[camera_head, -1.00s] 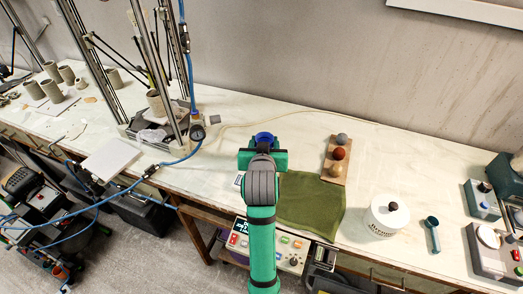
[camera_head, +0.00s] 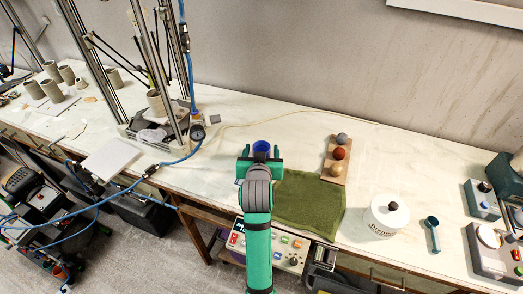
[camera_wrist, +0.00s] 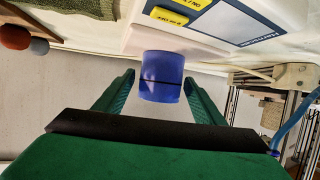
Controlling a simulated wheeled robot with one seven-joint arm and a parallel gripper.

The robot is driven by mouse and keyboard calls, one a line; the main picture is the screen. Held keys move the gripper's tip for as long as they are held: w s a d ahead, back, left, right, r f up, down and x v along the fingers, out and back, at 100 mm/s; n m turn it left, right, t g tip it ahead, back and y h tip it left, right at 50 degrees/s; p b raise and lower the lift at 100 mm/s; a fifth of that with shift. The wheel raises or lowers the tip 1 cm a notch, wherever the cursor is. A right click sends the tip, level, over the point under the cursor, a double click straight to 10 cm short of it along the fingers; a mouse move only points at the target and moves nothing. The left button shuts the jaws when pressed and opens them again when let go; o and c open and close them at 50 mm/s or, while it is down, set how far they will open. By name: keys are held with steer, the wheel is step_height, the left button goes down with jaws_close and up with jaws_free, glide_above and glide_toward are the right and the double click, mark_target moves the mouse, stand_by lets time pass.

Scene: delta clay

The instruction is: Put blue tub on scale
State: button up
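The blue tub (camera_head: 262,146) is just beyond my gripper (camera_head: 260,155) in the head view. In the wrist view, which is upside down, the tub (camera_wrist: 161,78) has a dark line across it and appears to stand on the pale plate of the scale (camera_wrist: 150,40). In the head view my arm hides most of the scale.
A green cloth (camera_head: 310,203) lies right of my gripper. A wooden board (camera_head: 327,172) with three balls is behind it. A white lidded pot (camera_head: 370,218) and a dark teal scoop (camera_head: 432,232) are farther right. A tall metal-framed machine (camera_head: 150,125) stands left.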

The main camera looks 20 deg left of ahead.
steer(key=shift+r, duration=0.2)
steer(key=v, duration=1.2)
stand_by(0.4)
